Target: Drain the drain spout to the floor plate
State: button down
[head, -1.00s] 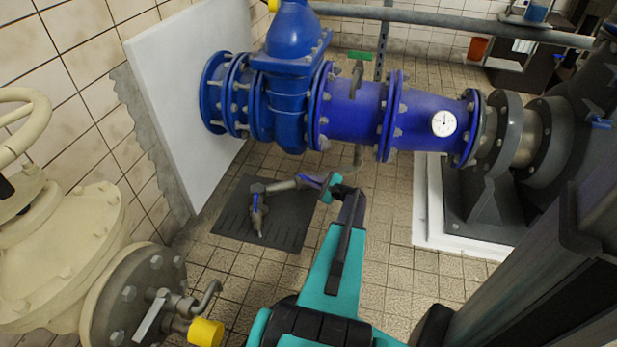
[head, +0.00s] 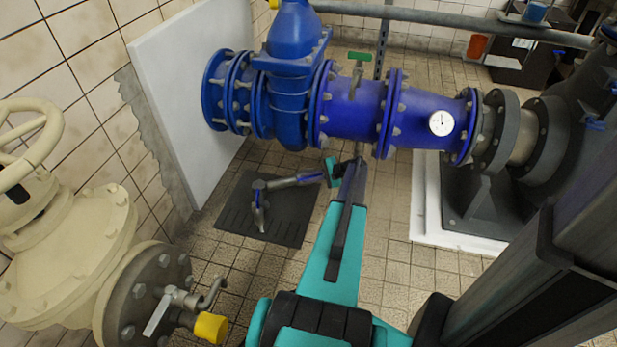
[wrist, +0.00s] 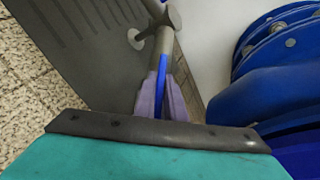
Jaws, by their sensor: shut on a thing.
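The drain spout (head: 259,211) is a grey pipe fitting with a bent-down end, low over the dark grooved floor plate (head: 230,222). A grey fitting with a cross-shaped end also shows in the wrist view (wrist: 167,22). A thin blue lever (wrist: 161,82) runs from it towards me. My gripper (wrist: 165,92) has its purple fingers shut on this blue lever. In the head view my gripper (head: 307,178) reaches in from the right, at the end of my teal arm. I cannot tell whether anything flows from the spout.
A large blue pipe (head: 355,110) with flanges and a gauge (head: 441,123) runs above and behind my gripper. A cream valve body (head: 75,230) with a handwheel and a yellow cap (head: 210,327) stands at the left. Tiled floor lies around the plate.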

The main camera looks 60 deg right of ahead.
jog(key=shift+s+d+f, duration=0.1)
jog(key=shift+s+d, duration=0.05)
jog(key=shift+d, duration=0.25)
jog(key=c, duration=1.8)
grip_release()
jog(key=shift+c, duration=0.2)
jog(key=shift+a, duration=0.15)
jog(key=p+v, duration=0.2)
jog(key=v, duration=1.1)
jog(key=shift+s+r+p, duration=0.2)
jog(key=shift+r+p, duration=0.15)
jog(key=shift+p, duration=0.05)
